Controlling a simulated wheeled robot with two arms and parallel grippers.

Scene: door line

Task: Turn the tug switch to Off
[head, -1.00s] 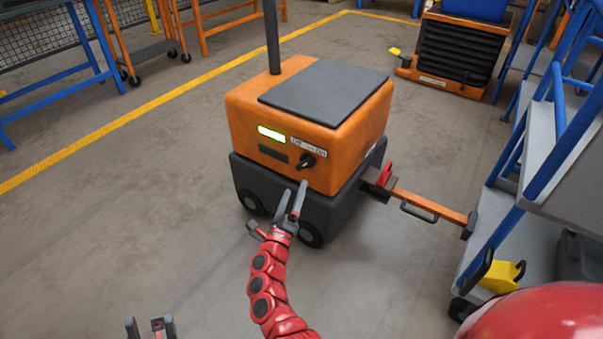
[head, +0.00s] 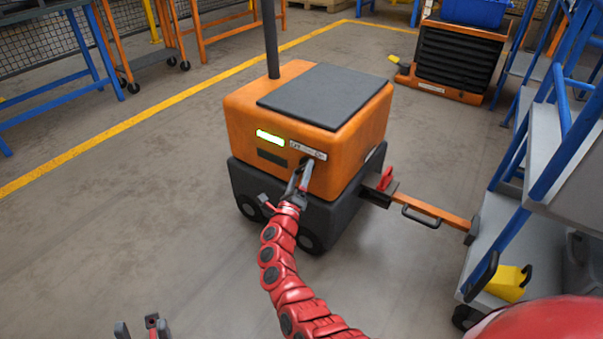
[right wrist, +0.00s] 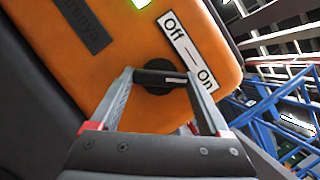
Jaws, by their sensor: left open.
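The orange tug (head: 350,140) stands in the middle of the head view, with a lit green display on its front. Its black rotary switch (right wrist: 160,77) sits beside a white Off–On label (right wrist: 188,52) in the right wrist view. The white mark on the switch handle lies at the end nearer On. My right gripper (head: 303,173) is at the switch and mostly hides it in the head view. Its two fingers (right wrist: 160,74) are at the two ends of the handle; whether they press it I cannot tell. My left gripper (head: 137,328) is open and empty at the bottom left.
An orange tow bar (head: 435,211) sticks out right from the tug towards a blue-and-grey stair (head: 490,235). A yellow block (head: 508,284) stands at the lower right. Open floor lies left of the tug, crossed by a yellow line (head: 120,143).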

